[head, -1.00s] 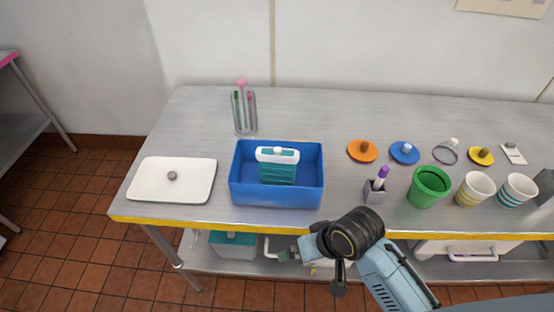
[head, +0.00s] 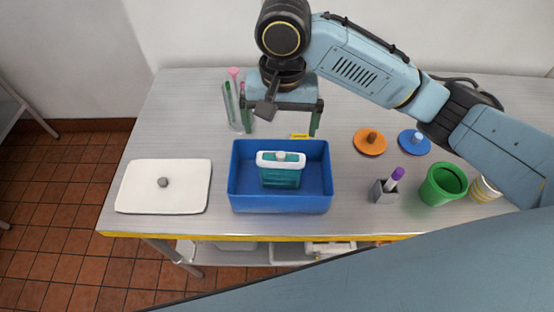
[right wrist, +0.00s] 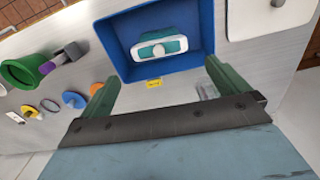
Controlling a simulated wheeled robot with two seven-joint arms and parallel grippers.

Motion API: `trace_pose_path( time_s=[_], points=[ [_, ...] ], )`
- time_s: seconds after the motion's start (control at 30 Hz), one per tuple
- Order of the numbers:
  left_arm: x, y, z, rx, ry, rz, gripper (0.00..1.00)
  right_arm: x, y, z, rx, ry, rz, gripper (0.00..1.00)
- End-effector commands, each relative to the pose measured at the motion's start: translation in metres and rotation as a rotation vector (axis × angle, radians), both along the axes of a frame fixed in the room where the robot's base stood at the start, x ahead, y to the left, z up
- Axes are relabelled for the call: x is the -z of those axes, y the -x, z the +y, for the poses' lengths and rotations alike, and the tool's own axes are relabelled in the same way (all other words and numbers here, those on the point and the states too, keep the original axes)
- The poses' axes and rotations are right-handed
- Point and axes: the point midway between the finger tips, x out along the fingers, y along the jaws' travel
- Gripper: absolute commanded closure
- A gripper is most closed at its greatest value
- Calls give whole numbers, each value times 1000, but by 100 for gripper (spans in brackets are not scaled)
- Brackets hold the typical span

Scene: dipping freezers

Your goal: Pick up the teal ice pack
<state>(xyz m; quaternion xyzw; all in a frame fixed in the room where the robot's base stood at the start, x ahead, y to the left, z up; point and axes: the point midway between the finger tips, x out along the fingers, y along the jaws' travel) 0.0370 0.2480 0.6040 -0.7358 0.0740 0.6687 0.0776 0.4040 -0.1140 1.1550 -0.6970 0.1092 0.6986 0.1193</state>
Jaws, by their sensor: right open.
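The teal ice pack (head: 280,173) has a white top with a pale cap and stands inside the blue bin (head: 246,203) on the table. In the right wrist view the ice pack (right wrist: 158,45) shows from above, within the walls of the blue bin (right wrist: 187,68). My right gripper (head: 281,128) is open and empty, above the table just behind the bin, its two green fingers pointing down and spread wide. In the right wrist view the fingers (right wrist: 158,82) are apart, with the ice pack beyond them. My left gripper is not in view.
A white lid (head: 185,190) lies left of the bin. A rack with tubes (head: 232,112) stands behind. To the right are a pen holder (head: 381,193), a green cup (head: 437,187), an orange lid (head: 369,146) and a blue lid (head: 409,138). A yellow label (head: 299,136) lies behind the bin.

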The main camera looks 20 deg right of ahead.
Motion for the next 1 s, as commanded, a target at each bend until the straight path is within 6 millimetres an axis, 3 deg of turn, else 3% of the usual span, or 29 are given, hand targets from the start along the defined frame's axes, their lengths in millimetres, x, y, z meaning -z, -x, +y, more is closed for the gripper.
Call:
trace_pose_path(
  time_s=[0.13, 0.4, 0.67, 1.0],
  points=[
    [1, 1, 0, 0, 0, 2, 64, 9, -1, -4, 21, 19, 7, 0],
    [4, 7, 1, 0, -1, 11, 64, 60, -1, -4, 20, 18, 7, 0],
    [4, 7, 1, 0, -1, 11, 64, 81, -1, -3, 18, 16, 5, 0],
    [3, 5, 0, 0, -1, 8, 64, 126, -4, -4, 18, 16, 5, 0]
  ],
)
